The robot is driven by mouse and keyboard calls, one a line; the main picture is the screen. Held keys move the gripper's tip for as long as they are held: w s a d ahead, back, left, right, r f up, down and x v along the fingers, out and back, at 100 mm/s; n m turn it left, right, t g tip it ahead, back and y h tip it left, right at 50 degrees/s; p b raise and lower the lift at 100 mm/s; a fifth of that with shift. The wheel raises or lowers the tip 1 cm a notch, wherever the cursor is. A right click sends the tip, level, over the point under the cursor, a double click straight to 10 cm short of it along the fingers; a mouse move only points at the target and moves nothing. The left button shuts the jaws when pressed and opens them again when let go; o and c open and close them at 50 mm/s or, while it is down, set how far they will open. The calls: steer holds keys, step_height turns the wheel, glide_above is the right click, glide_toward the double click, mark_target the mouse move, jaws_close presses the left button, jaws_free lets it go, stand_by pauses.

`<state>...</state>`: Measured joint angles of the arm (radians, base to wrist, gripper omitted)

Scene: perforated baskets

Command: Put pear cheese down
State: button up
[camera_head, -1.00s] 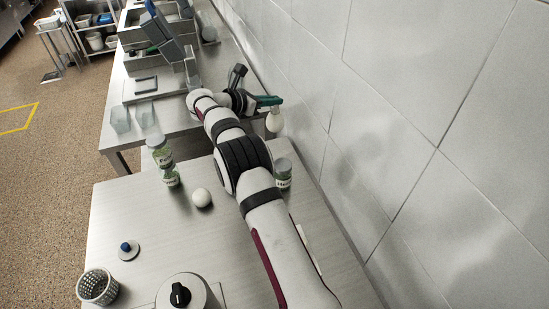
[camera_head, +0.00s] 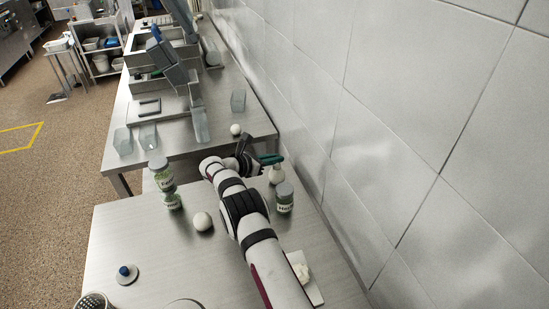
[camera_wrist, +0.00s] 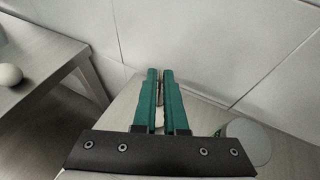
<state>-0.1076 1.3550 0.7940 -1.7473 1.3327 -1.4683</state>
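The pear cheese (camera_head: 276,176) is a small pale, pear-shaped piece. It hangs under the green fingers of my gripper (camera_head: 270,159), near the wall at the far right end of the near steel table (camera_head: 150,245). In the wrist view, the green fingers of my gripper (camera_wrist: 160,88) are close together, with a strip of the pale pear cheese (camera_wrist: 158,118) between them. The fingers hide most of it there. I cannot tell whether its underside touches the table.
A labelled jar (camera_head: 284,197) stands close beside the pear cheese; its lid (camera_wrist: 248,135) shows in the wrist view. Two stacked jars (camera_head: 167,185) and a white ball (camera_head: 202,222) stand left of my arm. Another pale ball (camera_head: 235,130) is on the far table (camera_head: 185,140).

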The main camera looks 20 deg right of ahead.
steer(key=o, duration=0.3)
steer(key=shift+o, duration=0.2)
steer(key=shift+r, duration=0.1)
steer(key=v, duration=1.2)
steer(key=s+d+r+m+g+y, duration=0.1)
steer(key=s+r+m+g+y, duration=0.1)
steer(key=s+r+m, duration=0.45)
steer(key=s+d+r+m+g+y, duration=0.15)
steer(key=s+m, duration=0.25)
steer(key=s, duration=0.5)
steer(key=s+r+m+g+y, duration=0.25)
steer(key=s+m, duration=0.25)
steer(key=s, duration=0.3)
steer(key=s+a+m+y, duration=0.2)
steer(key=s+a+m, duration=0.1)
steer(key=s, duration=0.4)
steer(key=s+a+f+m+y, duration=0.1)
steer(key=s+a+m+y, duration=0.2)
steer(key=s+m, duration=0.2)
steer(key=s+a+m+y, duration=0.3)
steer(key=s+m, duration=0.1)
steer(key=s, duration=0.6)
steer(key=shift+f+t, duration=0.3)
